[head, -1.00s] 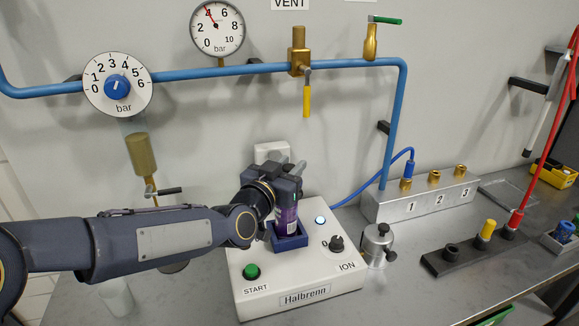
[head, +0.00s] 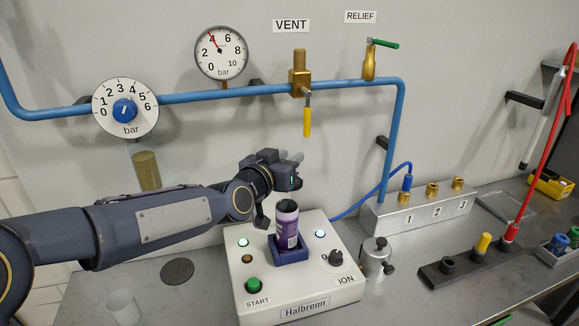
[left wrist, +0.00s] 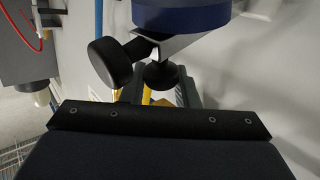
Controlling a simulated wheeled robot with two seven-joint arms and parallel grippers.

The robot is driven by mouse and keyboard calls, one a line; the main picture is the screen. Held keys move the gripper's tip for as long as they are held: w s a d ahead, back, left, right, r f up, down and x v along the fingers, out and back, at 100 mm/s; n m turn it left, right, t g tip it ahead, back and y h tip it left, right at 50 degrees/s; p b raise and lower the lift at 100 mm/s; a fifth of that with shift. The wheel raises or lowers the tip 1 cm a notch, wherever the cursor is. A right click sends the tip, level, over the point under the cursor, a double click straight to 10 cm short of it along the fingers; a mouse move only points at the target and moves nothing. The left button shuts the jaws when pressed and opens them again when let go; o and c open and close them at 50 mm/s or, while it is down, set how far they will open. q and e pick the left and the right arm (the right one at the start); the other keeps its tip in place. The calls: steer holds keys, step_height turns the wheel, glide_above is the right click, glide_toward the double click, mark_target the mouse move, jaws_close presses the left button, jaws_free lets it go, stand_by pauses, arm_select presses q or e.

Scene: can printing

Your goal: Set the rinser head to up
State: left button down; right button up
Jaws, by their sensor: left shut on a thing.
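My left gripper (head: 290,178) is above and behind the purple can (head: 287,226), with clear space between them. The can stands upright in the blue holder (head: 290,252) on the white Halbrenn unit (head: 325,282). In the left wrist view, my gripper (left wrist: 158,90) is shut on a dark round knob (left wrist: 160,76) on a metal bracket. This looks like part of the rinser head; a dark blue round body (left wrist: 180,15) is above it, cut by the frame edge. In the head view the gripper hides most of the rinser head. My right gripper is out of view.
The blue pipe (head: 350,83) runs along the wall above.

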arm_select(q)
steer(key=w+r+p, duration=0.1)
steer(key=a+r+n+g+p, duration=0.1)
steer(key=p, duration=0.1)
steer(key=shift+w+r, duration=0.35)
steer(key=shift+w, duration=0.05)
steer(key=shift+w+a+r+n+g+p, duration=0.1)
steer(key=shift+w+a+n+g+p, duration=0.1)
steer(key=shift+w+n+g+p, duration=0.3)
steer(key=shift+s, duration=0.1)
